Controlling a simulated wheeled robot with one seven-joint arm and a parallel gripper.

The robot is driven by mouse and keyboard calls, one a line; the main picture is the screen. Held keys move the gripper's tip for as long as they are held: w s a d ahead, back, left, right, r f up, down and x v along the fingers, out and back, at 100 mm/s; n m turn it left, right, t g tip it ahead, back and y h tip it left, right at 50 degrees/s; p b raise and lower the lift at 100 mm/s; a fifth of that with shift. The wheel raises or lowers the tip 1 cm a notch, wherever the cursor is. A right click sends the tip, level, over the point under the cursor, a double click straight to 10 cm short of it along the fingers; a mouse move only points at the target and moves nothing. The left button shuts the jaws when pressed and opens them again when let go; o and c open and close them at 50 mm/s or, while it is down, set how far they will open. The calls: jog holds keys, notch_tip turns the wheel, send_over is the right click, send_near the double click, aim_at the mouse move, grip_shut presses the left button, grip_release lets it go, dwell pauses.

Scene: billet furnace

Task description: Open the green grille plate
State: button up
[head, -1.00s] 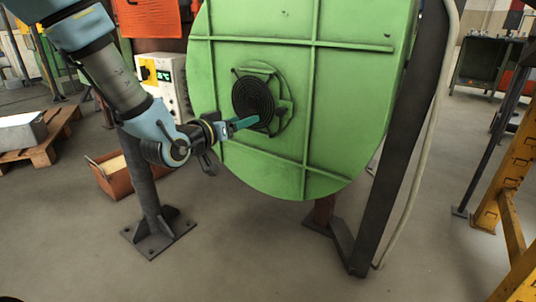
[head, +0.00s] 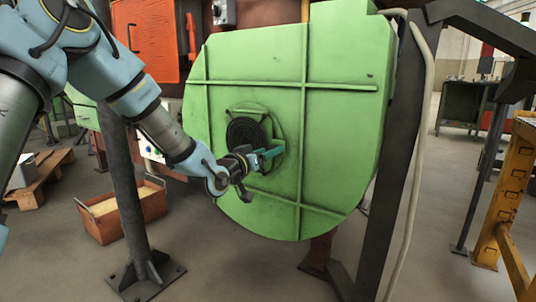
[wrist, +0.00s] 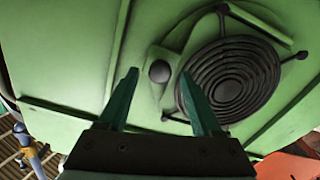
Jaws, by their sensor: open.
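The green grille plate (head: 270,119) is small and round, with a black ringed grille (head: 246,132). It lies flat against the large green door (head: 340,130) and looks closed. In the wrist view the grille (wrist: 230,80) is at right, and a dark round knob (wrist: 159,71) is left of it. My gripper (head: 275,153) is at the plate's lower right in the head view and hides the knob there. In the wrist view my gripper (wrist: 158,77) is open, its teal fingers on either side of the knob in the picture. I cannot tell whether they touch it.
A dark post (head: 125,190) stands left of the door, and a dark slanted beam (head: 395,150) on its right. An orange bin (head: 122,211) is on the floor at left. A yellow frame (head: 497,190) stands at right.

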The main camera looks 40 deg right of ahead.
jog(key=shift+d, duration=0.15)
jog(key=shift+c, duration=0.2)
grip_shut()
dwell(0.3)
dwell(0.9)
